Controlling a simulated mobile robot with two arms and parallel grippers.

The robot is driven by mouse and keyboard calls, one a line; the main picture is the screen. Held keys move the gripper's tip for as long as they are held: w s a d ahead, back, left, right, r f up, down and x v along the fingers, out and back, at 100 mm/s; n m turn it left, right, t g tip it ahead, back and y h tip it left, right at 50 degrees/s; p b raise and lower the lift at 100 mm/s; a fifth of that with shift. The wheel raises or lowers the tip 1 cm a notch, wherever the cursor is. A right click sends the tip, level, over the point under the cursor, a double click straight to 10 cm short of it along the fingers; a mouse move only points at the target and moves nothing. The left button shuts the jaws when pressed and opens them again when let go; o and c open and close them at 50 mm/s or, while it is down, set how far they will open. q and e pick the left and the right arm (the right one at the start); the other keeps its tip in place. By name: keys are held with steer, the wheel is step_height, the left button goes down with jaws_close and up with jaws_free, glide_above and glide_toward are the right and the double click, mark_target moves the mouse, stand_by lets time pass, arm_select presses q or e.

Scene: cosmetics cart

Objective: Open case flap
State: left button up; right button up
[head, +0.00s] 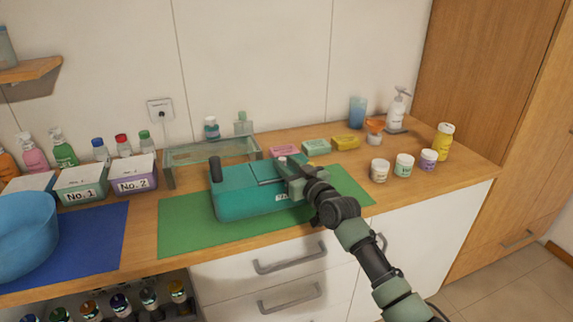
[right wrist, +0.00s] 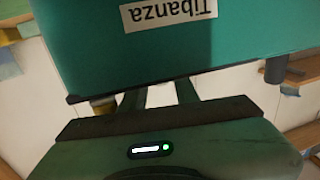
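A teal case (head: 250,202) lies on a green mat (head: 180,222) on the counter. Its top looks closed, and a dark upright peg (head: 216,168) stands at its left end. My right gripper (head: 285,170) is at the case's right part, close above or against it. In the right wrist view, the teal case (right wrist: 180,45) fills the upper part, with an upside-down "Tibanza" label (right wrist: 168,15). The gripper's two fingers (right wrist: 160,98) show apart at their bases and run to the case's edge. Their tips are hidden, so I cannot tell whether they grip anything. My left gripper is out of view.
A glass stand (head: 210,150) is behind the case. Several small boxes and jars (head: 380,169) stand to the right. Labelled bins (head: 133,176) and a blue bowl (head: 22,235) on a blue mat (head: 95,240) are at the left. The mat's front strip is clear.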

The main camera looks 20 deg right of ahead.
steer(key=shift+c, duration=0.3)
jaws_close()
stand_by(1.2)
